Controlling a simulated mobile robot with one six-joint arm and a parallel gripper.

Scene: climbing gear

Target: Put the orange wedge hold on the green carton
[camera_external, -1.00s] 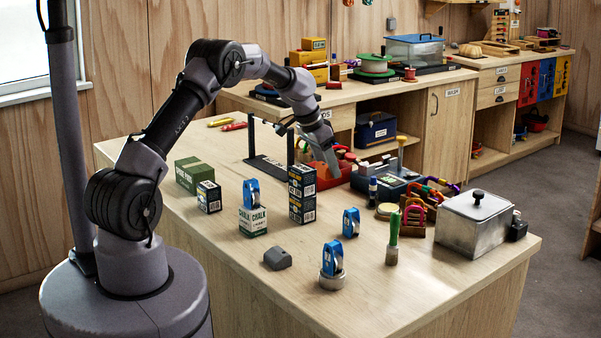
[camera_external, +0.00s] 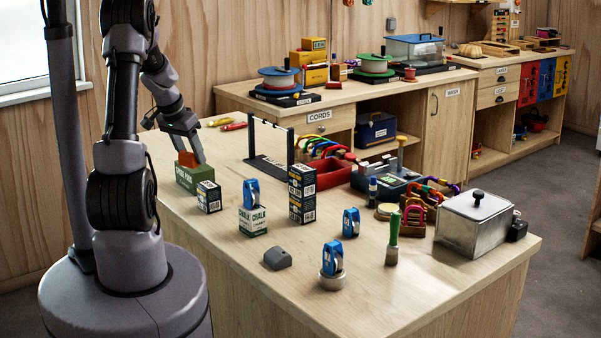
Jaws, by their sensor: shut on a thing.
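The orange wedge hold (camera_external: 187,159) is between the fingers of my gripper (camera_external: 188,155), which is shut on it. It is at the top of the green carton (camera_external: 190,179), toward the back left of the workbench. The hold looks very close to the carton's top or touching it; I cannot tell which. My fingers point down and hide part of the hold. The green carton lies flat on the bench.
A small dark box (camera_external: 209,197) stands just in front of the green carton. A chalk box (camera_external: 252,221) with a blue device on top and a tall dark box (camera_external: 302,194) stand to the right. A black frame (camera_external: 271,145) stands behind. The front left bench top is clear.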

